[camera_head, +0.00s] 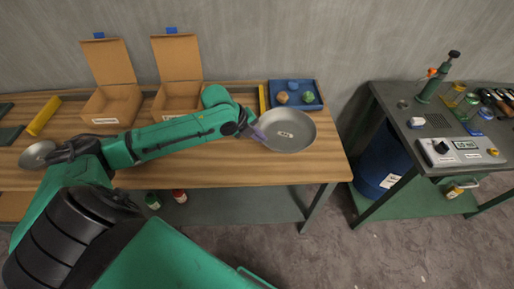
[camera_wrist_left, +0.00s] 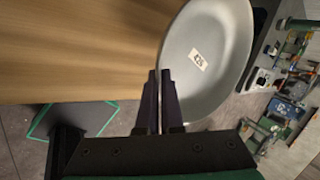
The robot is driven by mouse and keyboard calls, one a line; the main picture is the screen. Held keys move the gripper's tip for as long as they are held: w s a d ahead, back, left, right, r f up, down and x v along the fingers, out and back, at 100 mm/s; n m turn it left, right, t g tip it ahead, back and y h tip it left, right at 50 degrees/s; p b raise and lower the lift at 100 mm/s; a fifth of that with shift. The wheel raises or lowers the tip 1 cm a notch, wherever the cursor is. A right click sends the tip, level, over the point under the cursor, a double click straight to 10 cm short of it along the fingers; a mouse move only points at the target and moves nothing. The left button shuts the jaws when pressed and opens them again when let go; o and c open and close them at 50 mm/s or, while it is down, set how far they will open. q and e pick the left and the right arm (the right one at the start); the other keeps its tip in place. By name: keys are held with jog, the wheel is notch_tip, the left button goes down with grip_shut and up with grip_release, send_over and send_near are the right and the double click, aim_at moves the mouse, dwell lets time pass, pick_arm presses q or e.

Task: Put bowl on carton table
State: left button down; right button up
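My left gripper (camera_head: 258,133) reaches in from the left over the wooden table with the cartons (camera_head: 215,172). Its dark fingers are shut on the rim of a grey metal bowl (camera_head: 291,143) with a small white label inside. In the left wrist view the fingertips (camera_wrist_left: 160,78) pinch the left side of the bowl (camera_wrist_left: 212,70). The bowl appears at the right end of the table, its inside facing the head camera; I cannot tell if it touches the tabletop. My right gripper is not in view.
Two open cartons (camera_head: 112,103) (camera_head: 178,97) stand at the back. A blue tray (camera_head: 274,101) with small round items is behind the bowl. Another grey bowl (camera_head: 36,152) lies far left. A dark equipment table (camera_head: 410,131) stands right, beyond a gap with a blue barrel (camera_head: 381,165).

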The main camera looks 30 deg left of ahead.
pick_arm(q)
notch_tip(320, 180, down, 8)
jog(key=shift+f+p, duration=0.15)
jog(key=shift+p, duration=0.15)
jog(key=c, duration=1.1)
grip_release()
jog(key=shift+s, duration=0.1)
jog(key=p+v, duration=0.1)
jog(key=v, duration=1.1)
